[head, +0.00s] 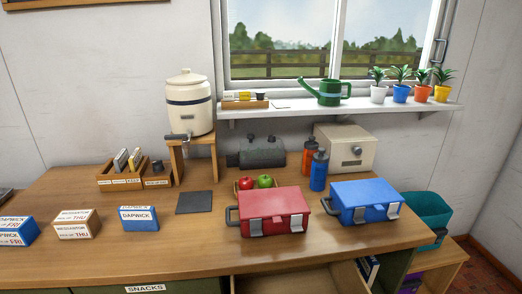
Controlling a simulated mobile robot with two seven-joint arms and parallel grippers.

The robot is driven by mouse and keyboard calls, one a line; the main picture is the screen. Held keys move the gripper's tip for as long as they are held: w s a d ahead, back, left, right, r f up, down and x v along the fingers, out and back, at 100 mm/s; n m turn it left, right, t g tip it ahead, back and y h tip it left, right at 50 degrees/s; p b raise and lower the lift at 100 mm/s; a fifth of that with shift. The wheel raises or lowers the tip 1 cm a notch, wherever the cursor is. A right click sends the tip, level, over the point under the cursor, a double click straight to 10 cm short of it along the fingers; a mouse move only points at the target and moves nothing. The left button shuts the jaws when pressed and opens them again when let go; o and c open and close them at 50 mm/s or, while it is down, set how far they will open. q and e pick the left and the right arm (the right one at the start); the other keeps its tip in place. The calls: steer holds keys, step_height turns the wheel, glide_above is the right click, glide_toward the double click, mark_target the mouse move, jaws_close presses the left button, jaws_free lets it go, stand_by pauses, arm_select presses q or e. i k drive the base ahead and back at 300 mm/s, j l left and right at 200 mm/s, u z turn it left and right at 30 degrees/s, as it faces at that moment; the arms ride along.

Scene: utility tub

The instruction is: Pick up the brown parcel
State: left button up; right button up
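I see no plain brown parcel for certain in the head view. A small box with a tan top and white printed sides (76,224), marked THU, stands on the wooden table at the left. Blue-and-white boxes stand beside it, one to its right (140,218) and one at the left edge (17,231). Neither of my grippers is in view.
A red case (273,212) and a blue case (366,202) stand on the table (190,245) at centre and right. Behind are two bottles, a cream box (344,147) and a dispenser (189,103). A teal bin (428,212) is at the right; an open drawer is below.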

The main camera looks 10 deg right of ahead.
mark_target(73, 224)
steer(key=k+l+z, duration=0.45)
steer(key=k, duration=0.15)
steer(key=u, duration=1.5)
steer(key=i+j, duration=0.75)
steer(key=j, duration=0.2)
steer(key=i+j+z, duration=0.25)
